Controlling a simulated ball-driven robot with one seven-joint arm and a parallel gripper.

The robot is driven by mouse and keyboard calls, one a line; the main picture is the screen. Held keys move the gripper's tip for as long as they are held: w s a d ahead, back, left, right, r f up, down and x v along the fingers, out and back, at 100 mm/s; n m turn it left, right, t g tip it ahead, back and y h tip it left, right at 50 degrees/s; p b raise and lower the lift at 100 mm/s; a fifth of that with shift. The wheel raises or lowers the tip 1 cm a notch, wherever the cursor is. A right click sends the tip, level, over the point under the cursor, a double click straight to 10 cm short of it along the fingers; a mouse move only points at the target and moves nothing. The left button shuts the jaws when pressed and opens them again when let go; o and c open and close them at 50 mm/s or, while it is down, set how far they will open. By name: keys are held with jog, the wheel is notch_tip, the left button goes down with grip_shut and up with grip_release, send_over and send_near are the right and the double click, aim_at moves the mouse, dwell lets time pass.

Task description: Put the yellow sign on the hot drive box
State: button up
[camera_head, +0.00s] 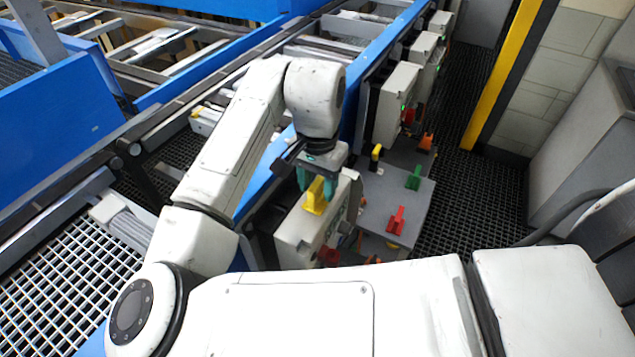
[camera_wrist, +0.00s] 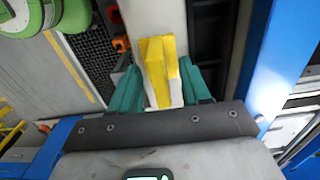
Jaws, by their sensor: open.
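The yellow sign (camera_head: 315,198) stands on top of the nearest grey drive box (camera_head: 297,228), beside the blue conveyor rail. My gripper (camera_head: 318,184) is directly over that box, with its teal fingers open on either side of the sign. In the wrist view the sign (camera_wrist: 157,62) is between the two spread fingertips (camera_wrist: 158,75), and a gap shows beside at least one finger. The sign's base looks to rest on the box top. Another drive box (camera_head: 396,103) with a small green light is farther along the rail. I cannot tell from the lights which box is hot.
A grey shelf (camera_head: 372,207) right of the near box holds a red piece (camera_head: 396,221), a green piece (camera_head: 413,178) and a black-and-yellow piece (camera_head: 376,155). An orange piece (camera_head: 426,142) is behind. More boxes (camera_head: 424,49) line the rail. Dark floor grating (camera_head: 475,190) is clear to the right.

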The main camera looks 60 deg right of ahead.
aim_at(318, 182)
notch_tip(318, 182, up, 12)
jog(key=shift+b, duration=0.35)
jog(key=shift+r, duration=0.1)
